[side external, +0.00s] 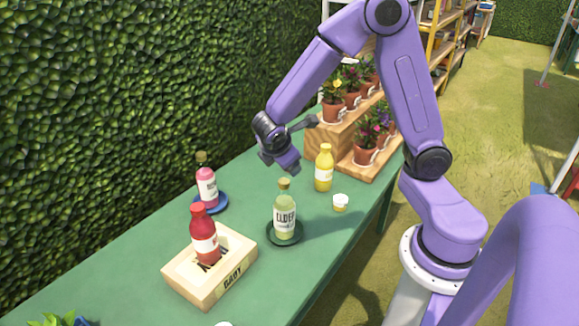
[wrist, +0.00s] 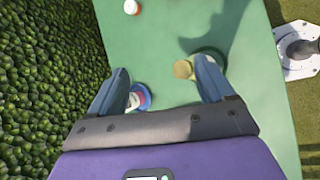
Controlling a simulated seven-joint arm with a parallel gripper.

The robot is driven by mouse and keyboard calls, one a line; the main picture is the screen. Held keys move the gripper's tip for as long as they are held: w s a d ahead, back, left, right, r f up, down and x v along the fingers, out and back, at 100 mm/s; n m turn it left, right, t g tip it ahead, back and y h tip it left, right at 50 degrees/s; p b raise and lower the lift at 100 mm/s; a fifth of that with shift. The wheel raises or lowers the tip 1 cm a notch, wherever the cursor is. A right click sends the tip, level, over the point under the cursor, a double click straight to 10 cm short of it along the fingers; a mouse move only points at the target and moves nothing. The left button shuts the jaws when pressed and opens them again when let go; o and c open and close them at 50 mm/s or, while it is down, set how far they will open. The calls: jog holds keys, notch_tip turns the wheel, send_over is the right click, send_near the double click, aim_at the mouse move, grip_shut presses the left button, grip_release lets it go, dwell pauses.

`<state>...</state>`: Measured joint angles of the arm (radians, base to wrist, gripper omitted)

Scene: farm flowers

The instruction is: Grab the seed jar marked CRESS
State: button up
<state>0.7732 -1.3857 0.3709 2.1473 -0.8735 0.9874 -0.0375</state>
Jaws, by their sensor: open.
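No label reading CRESS is legible in either view. A small jar with a white lid and yellowish body (side external: 341,203) stands near the table's right edge in the side view; its marking is too small to read. My gripper (side external: 303,146) is open and empty, held above the table. In the wrist view its fingers (wrist: 162,67) are spread apart. A yellowish round top (wrist: 183,69) shows near the right finger, and a small white-topped, orange-red item (wrist: 132,7) shows at the top; I cannot tell what either is.
A bottle labelled ELDER (side external: 285,217) stands on a dark saucer, a pink bottle (side external: 207,187) on a blue saucer. A red bottle (side external: 204,236) stands on a wooden box (side external: 236,279). A yellow bottle (side external: 324,168) stands before potted flowers on wooden steps (side external: 330,138). A hedge borders the left.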

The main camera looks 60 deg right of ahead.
jog(key=w+d+f+n+h, duration=0.25)
jog(key=w+d+f, duration=0.25)
jog(key=w+d, duration=0.3)
jog(key=w+d+f+n+t, duration=0.1)
jog(key=w+d+f+n, duration=0.1)
jog(key=d+f, duration=0.3)
jog(key=w+d+f+n+t+h, duration=0.1)
jog(key=w+d+f+n, duration=0.2)
jog(key=d+f, duration=0.3)
jog(key=w+d+f+n+t, duration=0.1)
jog(key=w+d+f+n, duration=0.1)
jog(key=d+f, duration=0.4)
jog(key=shift+w+f+t+h, duration=0.25)
jog(key=shift+f+t, duration=0.15)
jog(key=shift+f, duration=0.4)
jog(key=shift+w+x, duration=0.25)
jog(key=shift+x, duration=3.45)
jog(key=shift+a+r, duration=0.1)
jog(key=shift+r, duration=0.05)
jog(key=c, duration=1)
